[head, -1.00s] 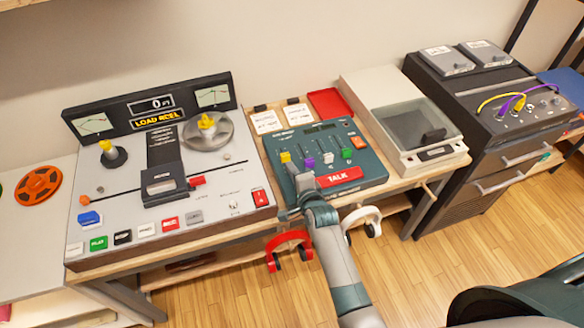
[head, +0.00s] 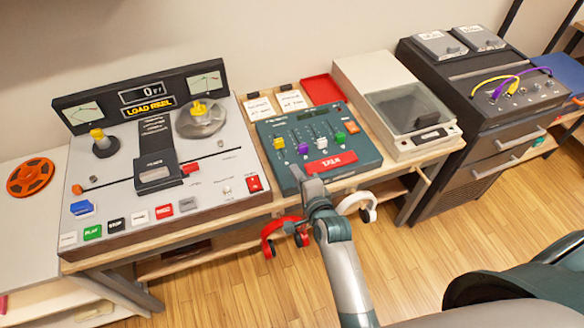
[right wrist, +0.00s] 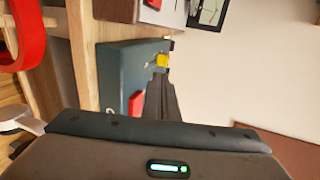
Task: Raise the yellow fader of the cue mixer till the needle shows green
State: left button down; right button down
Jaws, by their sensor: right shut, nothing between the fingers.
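The teal cue mixer (head: 372,154) sits on the wooden bench, right of the tape deck. Its yellow fader (head: 279,143) is the leftmost of several coloured faders; the yellow cap also shows in the right wrist view (right wrist: 161,60). My right gripper (head: 298,172) is shut and empty at the mixer's front left, just in front of the yellow fader. In the right wrist view its fingers point towards the yellow cap; I cannot tell whether they touch it. A needle meter (head: 82,113) and another (head: 206,83) stand on the tape deck; their readings are too small to tell. My left gripper is out of view.
The red TALK button (head: 331,162) lies just right of my right gripper. Red headphones (head: 270,235) and white headphones (head: 352,203) hang below the bench edge. A turntable (head: 400,108) stands to the right. A red tray (head: 322,89) lies behind the mixer.

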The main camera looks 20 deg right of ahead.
jog(key=shift+v, duration=0.85)
jog(key=s+a+f+n+g+b, duration=0.1)
jog(key=s+f+n+g, duration=0.25)
jog(key=s+f, duration=0.6)
jog(key=s+f+n+g, duration=0.2)
jog(key=s+f+n, duration=0.25)
jog(key=f, duration=0.95)
jog(key=s+a+f+n+g+b, duration=0.1)
jog(key=s+f+n+g, duration=0.4)
jog(key=f, duration=0.7)
jog(key=s+d+f+n+g, duration=0.1)
jog(key=s+d+f+n, duration=0.1)
jog(key=s+f, duration=0.4)
jog(key=s+d+f+n+g, duration=0.1)
jog(key=s+d+f, duration=0.3)
jog(key=s, duration=1.1)
jog(key=s+d+f+n+g+b, duration=0.1)
jog(key=s+f+n, duration=0.3)
jog(key=s+f, duration=0.4)
jog(key=shift+s+d+h, duration=0.3)
jog(key=shift+s+d, duration=0.6)
jog(key=shift+s, duration=0.3)
jog(key=shift+w, duration=0.15)
